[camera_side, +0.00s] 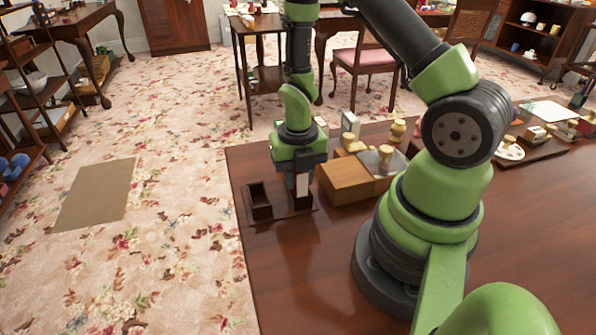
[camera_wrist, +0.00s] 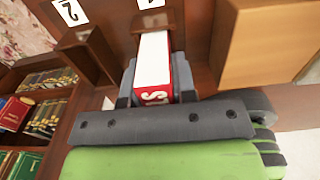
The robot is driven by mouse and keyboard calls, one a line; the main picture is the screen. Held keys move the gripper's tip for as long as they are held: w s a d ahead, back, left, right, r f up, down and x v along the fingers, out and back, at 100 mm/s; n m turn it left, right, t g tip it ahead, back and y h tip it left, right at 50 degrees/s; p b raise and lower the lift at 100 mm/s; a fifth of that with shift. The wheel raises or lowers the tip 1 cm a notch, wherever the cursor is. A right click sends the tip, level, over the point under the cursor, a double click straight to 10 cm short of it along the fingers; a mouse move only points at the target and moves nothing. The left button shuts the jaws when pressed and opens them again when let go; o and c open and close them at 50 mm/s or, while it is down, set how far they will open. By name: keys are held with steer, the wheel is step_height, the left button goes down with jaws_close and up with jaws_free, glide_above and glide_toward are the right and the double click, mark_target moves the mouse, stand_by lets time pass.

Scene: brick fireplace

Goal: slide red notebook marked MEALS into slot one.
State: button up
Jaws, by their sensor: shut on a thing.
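The red notebook (camera_wrist: 153,62) shows white page edges and a red cover with part of a white letter in the wrist view. My gripper (camera_wrist: 152,84) is shut on it, one finger on each side. In the side view my gripper (camera_side: 299,184) points down at the right part of the dark wooden slot holder (camera_side: 282,219), and a white strip of the notebook (camera_side: 303,184) shows. Slot one (camera_wrist: 157,19), by the white label 1, lies at the notebook's far end. I cannot tell whether that end is inside. Slot two (camera_wrist: 90,55), labelled 2, is left and looks empty.
A light wooden box (camera_side: 345,181) stands close on the right of the holder, with pale knobbed items (camera_side: 383,157) beside it. The table's left edge (camera_side: 238,215) is near the holder. The tabletop in front (camera_side: 310,270) is clear.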

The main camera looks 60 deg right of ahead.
steer(key=o, duration=1)
step_height(320, 180, up, 10)
steer(key=shift+f, duration=0.1)
